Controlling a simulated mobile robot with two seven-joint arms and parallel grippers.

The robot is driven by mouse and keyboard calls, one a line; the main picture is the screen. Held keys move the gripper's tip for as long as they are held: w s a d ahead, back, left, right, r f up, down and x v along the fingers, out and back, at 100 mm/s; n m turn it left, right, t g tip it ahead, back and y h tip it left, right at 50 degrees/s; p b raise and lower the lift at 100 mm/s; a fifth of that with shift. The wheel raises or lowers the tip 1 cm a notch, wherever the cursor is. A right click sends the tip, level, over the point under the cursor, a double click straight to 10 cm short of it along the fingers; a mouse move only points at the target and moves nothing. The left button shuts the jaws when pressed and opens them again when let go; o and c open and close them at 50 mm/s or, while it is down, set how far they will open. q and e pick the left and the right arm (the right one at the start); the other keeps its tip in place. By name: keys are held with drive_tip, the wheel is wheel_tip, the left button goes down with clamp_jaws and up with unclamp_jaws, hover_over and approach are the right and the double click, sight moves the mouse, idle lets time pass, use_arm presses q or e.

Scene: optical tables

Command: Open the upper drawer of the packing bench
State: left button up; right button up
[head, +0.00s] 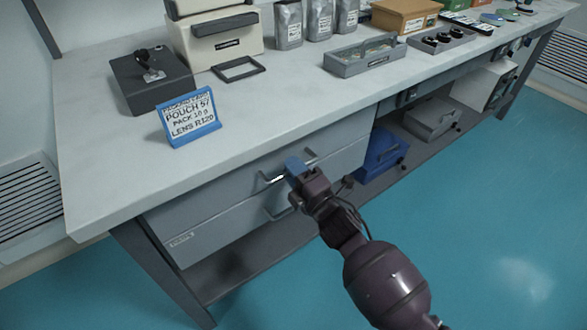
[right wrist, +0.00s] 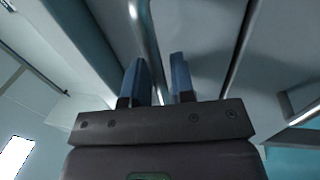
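The packing bench (head: 100,160) has two stacked grey drawers under its left part. The upper drawer (head: 215,192) looks shut, flush with the lower drawer (head: 225,230). The upper drawer's bar handle (head: 266,179) is partly hidden by my right gripper (head: 295,166), whose blue fingers are at its middle. In the right wrist view, the handle bar (right wrist: 143,30) runs between the two blue fingers (right wrist: 158,80). The fingers stand apart, with a narrow gap seen beside the bar. Contact with the bar is not clear. My left gripper is not in view.
The lower drawer's handle (head: 275,211) is just below my right gripper. On the bench stand a blue-framed sign (head: 190,118), a dark box (head: 150,80) and a grey tray (head: 365,57). A blue bin (head: 380,157) sits on the lower shelf. The floor in front is clear.

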clamp_jaws()
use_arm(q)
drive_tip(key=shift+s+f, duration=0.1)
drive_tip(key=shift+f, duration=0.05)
use_arm(e)
drive_tip(key=shift+s, duration=0.1)
use_arm(q)
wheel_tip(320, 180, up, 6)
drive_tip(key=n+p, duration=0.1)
drive_tip(key=p, duration=0.8)
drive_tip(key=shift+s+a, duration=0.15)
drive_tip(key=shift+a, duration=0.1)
use_arm(e)
drive_tip(key=r+v, duration=0.3)
drive_tip(key=v, duration=1.4)
drive_tip(key=s+d+r+v, duration=0.1)
drive_tip(key=r+v, duration=0.2)
drive_tip(key=v, duration=1.5)
drive_tip(key=shift+r, duration=0.35)
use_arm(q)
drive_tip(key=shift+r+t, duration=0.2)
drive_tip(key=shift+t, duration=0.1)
